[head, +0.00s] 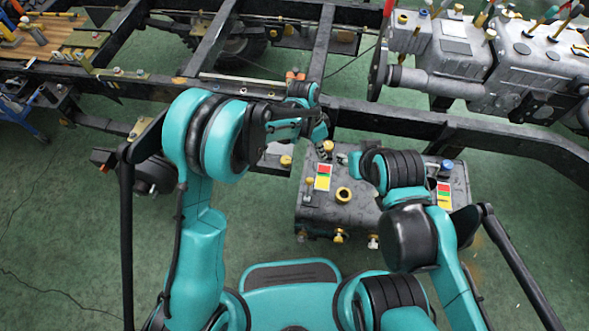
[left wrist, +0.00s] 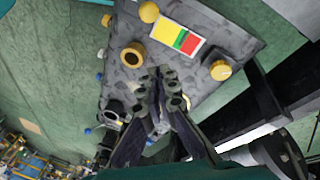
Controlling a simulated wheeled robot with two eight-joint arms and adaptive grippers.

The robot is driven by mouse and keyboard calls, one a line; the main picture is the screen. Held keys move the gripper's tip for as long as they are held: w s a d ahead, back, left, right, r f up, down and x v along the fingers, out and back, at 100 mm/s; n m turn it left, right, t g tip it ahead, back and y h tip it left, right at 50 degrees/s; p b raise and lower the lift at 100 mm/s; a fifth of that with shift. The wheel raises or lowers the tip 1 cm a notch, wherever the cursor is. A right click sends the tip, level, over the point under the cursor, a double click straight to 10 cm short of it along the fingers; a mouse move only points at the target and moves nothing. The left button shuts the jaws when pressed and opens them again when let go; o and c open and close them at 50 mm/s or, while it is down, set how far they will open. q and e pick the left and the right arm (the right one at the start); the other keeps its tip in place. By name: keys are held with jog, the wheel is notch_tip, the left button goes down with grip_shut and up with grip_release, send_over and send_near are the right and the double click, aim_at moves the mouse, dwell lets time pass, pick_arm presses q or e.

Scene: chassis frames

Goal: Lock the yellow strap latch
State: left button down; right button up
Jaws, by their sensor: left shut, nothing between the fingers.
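A dark grey tank box (head: 320,213) sits at the frame rail, with several yellow fittings on it. They include a ring-shaped yellow fitting (head: 343,195), also in the left wrist view (left wrist: 132,56), and a yellow cap (head: 328,147). I cannot tell which yellow part is the strap latch. My left gripper (head: 322,146) is over the box's far left part, near the cap. In the left wrist view, its fingers (left wrist: 163,76) are together and empty in front of the box face. My right gripper (head: 344,159) is small and mostly hidden by its arm above the box.
Black chassis rails (head: 398,119) run behind the box, and a grey engine (head: 500,60) stands at the back right. A red-yellow label (head: 322,177) is on the box; a second label (head: 444,193) is at its right. The green floor in front is mostly clear.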

aim_at(309, 187)
pick_arm(q)
jog(key=shift+s, duration=0.1)
jog(key=shift+f, duration=0.15)
jog(key=b+x, duration=0.4)
jog(key=x, duration=0.6)
jog(key=shift+f, duration=0.2)
jog(key=shift+s+a+r+b, duration=0.15)
jog(key=shift+s+a+r, duration=0.05)
jog(key=shift+a, duration=0.4)
jog(key=shift+s+a+r+b, duration=0.2)
jog(key=shift+a, duration=0.45)
jog(key=shift+s+a+r+b, duration=0.15)
jog(key=shift+s+a+r, duration=0.05)
jog(key=shift+a, duration=0.4)
jog(key=shift+w, duration=0.1)
